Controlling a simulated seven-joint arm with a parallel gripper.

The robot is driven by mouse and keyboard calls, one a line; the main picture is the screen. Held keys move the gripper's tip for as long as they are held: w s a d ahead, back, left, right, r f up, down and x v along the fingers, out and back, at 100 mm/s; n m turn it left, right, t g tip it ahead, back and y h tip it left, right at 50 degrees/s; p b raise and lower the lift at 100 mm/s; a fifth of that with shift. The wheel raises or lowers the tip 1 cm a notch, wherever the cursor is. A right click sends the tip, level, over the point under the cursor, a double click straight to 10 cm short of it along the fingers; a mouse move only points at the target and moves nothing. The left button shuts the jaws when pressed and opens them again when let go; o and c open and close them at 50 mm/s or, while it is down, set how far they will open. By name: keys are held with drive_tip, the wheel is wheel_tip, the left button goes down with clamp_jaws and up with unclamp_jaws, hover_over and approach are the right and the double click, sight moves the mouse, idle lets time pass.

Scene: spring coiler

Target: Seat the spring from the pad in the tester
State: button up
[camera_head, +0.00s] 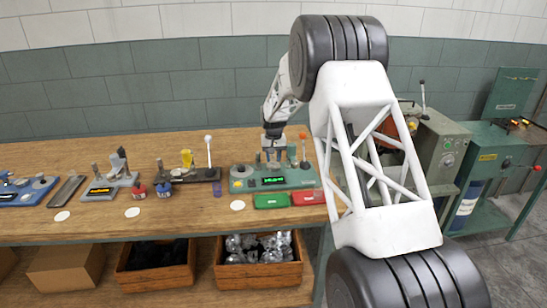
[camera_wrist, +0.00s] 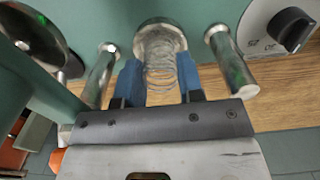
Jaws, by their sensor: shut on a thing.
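My gripper (camera_wrist: 161,78) is shut on a thin wire spring (camera_wrist: 160,62), held between its two blue fingers in the wrist view. The far end of the spring overlaps a round metal seat (camera_wrist: 154,30) of the tester; I cannot tell whether they touch. A metal post (camera_wrist: 100,76) stands on the left of the fingers and another (camera_wrist: 232,62) on the right. In the head view the green tester (camera_head: 272,178) with a lit display is on the bench, with my gripper (camera_head: 274,152) over it. The spring is too small to make out there. An empty white pad (camera_head: 237,205) lies in front.
A green tray (camera_head: 271,201) and a red tray (camera_head: 308,198) sit before the tester. A black device (camera_head: 190,176) with a yellow part and small bottles (camera_head: 163,190) stand to its left. The wooden bench (camera_head: 180,218) has free room at the front left.

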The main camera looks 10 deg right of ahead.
drive_tip(key=o, duration=0.8)
drive_tip(key=shift+o, duration=0.5)
drive_tip(key=shift+o, duration=1.1)
drive_tip(key=shift+r, duration=0.15)
drive_tip(key=shift+r, duration=1.8)
drive_tip(key=shift+r, duration=0.1)
drive_tip(key=shift+r, duration=2.35)
